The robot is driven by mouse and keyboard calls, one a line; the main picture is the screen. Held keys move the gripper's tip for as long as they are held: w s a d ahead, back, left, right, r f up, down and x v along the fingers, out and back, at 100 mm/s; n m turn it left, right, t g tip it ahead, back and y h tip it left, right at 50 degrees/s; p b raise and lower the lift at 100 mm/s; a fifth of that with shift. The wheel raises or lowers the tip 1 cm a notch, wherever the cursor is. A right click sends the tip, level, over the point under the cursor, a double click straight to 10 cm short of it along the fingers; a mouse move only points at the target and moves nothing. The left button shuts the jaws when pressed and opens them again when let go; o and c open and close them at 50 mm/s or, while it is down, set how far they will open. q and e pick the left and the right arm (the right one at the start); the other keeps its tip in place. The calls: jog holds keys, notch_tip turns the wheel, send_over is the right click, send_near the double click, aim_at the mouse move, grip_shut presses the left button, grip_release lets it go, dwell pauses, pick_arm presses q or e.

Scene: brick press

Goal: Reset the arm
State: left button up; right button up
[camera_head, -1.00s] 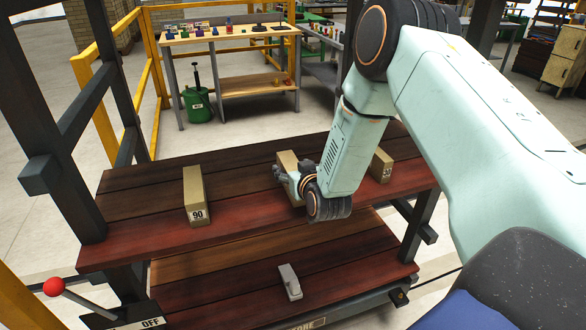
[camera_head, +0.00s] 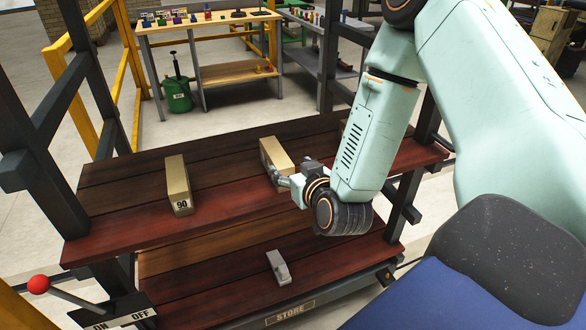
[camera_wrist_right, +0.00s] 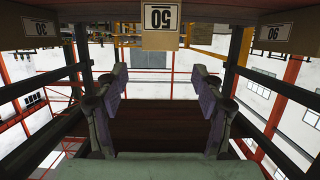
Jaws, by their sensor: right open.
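My right gripper (camera_head: 285,181) is open and empty, just in front of the middle tan block (camera_head: 276,154) on the upper wooden shelf (camera_head: 130,212). In the right wrist view, which is upside down, the spread fingers (camera_wrist_right: 158,80) frame an empty gap. The middle block, labelled 50 (camera_wrist_right: 160,41), shows beyond them, apart from the fingers. My left gripper is not in view.
A block labelled 90 (camera_head: 178,182) stands left on the shelf. The block labelled 30 (camera_wrist_right: 28,42) is mostly hidden by my arm in the head view. A grey piece (camera_head: 278,267) lies on the lower shelf. A red-knobbed lever (camera_head: 38,285) is at front left.

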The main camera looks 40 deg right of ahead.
jog(key=shift+s, duration=0.2)
jog(key=s+a+f+g+y+b, duration=0.1)
jog(key=s+a+f+g+y, duration=0.1)
jog(key=s+a+f+g, duration=0.4)
jog(key=s+a+f+g+y+b, duration=0.1)
jog(key=s+a+f+g+y, duration=0.1)
jog(key=s+f, duration=0.7)
jog(key=s+a+f+n+g+b, duration=0.1)
jog(key=s+f+g+b, duration=0.1)
jog(key=s+f, duration=0.4)
jog(key=s+a+f+n+g+b, duration=0.1)
jog(key=s+f+g, duration=0.3)
jog(key=s, duration=0.6)
notch_tip(320, 180, down, 3)
jog(key=shift+s+a+r+b, duration=0.1)
jog(key=shift+s+a+b, duration=0.2)
jog(key=shift+a+b, duration=0.45)
